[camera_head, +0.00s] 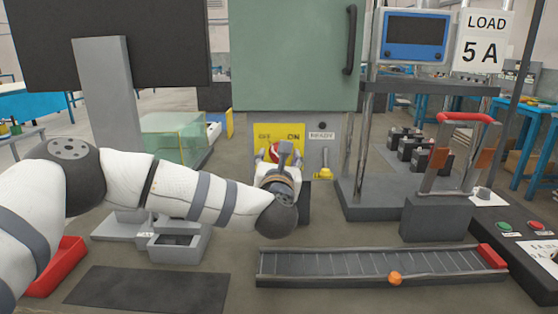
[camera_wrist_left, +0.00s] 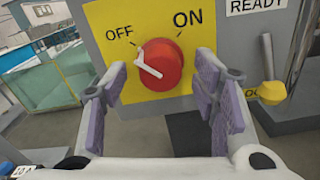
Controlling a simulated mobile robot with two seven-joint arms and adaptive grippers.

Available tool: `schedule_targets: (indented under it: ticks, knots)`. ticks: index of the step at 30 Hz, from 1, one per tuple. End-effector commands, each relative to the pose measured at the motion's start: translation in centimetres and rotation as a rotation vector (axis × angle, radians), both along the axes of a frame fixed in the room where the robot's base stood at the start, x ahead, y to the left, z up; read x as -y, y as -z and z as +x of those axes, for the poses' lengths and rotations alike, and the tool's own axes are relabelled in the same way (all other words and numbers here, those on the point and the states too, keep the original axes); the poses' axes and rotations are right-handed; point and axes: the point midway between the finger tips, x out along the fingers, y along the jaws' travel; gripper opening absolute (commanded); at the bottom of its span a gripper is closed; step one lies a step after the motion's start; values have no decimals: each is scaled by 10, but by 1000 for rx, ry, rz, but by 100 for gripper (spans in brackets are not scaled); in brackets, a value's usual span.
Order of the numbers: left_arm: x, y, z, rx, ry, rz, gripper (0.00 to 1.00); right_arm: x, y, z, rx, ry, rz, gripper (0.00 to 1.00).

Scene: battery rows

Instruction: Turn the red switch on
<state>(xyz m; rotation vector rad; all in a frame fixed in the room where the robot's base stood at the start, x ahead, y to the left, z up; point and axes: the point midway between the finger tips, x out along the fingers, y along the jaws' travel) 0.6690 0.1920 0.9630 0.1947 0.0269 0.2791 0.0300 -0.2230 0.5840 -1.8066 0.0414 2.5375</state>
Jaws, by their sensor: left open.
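The red switch (camera_wrist_left: 168,66) is a round knob on a yellow plate (camera_wrist_left: 110,25) marked OFF and ON. Its white pointer points up and left, toward OFF. In the head view the switch (camera_head: 274,152) is partly hidden by my left gripper (camera_head: 280,156). In the left wrist view the left gripper (camera_wrist_left: 161,78) is open, with one purple-padded finger on each side of the knob. I cannot tell whether either finger touches it. My right gripper is not in view.
A yellow-handled lever (camera_wrist_left: 270,92) is right of the plate, below a READY label (camera_wrist_left: 255,5). The green cabinet (camera_head: 290,60) rises above. A ribbed track (camera_head: 370,265) with an orange ball (camera_head: 395,278) lies in front. A glass box (camera_head: 175,137) stands left.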

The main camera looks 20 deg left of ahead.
Motion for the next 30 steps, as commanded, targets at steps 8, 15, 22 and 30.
schedule_targets:
  ticks: [8,15,22,30]
  knots:
    - [0,0,-1,0,0,0,18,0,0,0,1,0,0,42]
    - [0,0,-1,-1,-1,5,6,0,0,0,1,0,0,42]
    - [0,-2,-1,-18,-1,69,6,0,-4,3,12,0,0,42]
    - [0,-3,-1,-75,-2,268,6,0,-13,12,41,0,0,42]
